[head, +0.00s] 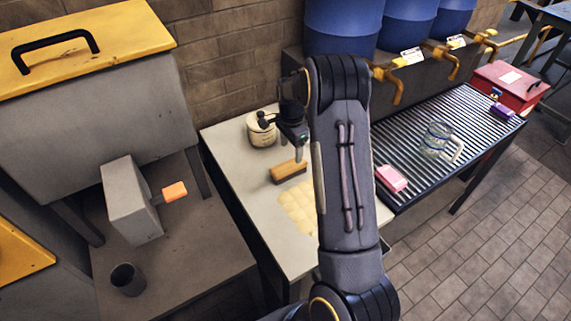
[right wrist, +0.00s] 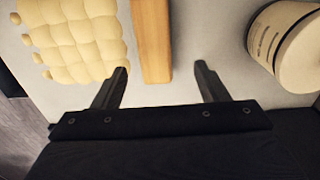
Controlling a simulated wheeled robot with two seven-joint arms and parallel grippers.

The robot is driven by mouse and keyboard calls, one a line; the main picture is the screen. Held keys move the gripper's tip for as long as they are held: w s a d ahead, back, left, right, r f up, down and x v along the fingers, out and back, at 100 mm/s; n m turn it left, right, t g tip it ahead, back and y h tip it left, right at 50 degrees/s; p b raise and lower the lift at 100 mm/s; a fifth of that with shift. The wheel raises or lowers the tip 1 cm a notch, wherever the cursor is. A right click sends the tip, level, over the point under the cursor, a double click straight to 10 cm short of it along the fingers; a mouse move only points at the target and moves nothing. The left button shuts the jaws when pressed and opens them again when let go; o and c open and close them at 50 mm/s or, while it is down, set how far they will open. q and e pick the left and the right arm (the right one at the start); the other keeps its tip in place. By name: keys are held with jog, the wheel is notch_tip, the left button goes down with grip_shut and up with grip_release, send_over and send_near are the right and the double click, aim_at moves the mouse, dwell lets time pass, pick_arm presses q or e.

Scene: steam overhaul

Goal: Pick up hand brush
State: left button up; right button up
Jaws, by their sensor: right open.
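The hand brush (head: 287,171) is a brown wooden block lying on the pale table, between the cream container and the yellowish padded slab. My right gripper (head: 300,152) is open just above and beside the brush in the head view. In the right wrist view, the brush (right wrist: 152,40) runs up from between the two open fingers (right wrist: 161,70), a little nearer the left finger. No contact shows. The brush's bristles cannot be made out. My left gripper is not in view.
The pale table (head: 232,150) also holds a cream container (head: 261,133) and the padded slab (head: 297,207). At right, a ribbed rack (head: 408,150) holds a pink block (head: 391,178) and a glass jug (head: 437,138). Blue barrels with yellow taps (head: 397,92) stand behind.

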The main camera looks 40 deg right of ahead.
aim_at(291, 164)
jog(key=f, duration=0.2)
jog(key=f+p, duration=0.1)
jog(key=f, duration=0.3)
jog(key=shift+s+a+f, duration=0.25)
jog(key=shift+s, duration=0.1)
jog(key=shift+f, duration=0.5)
jog(key=c, duration=1.2)
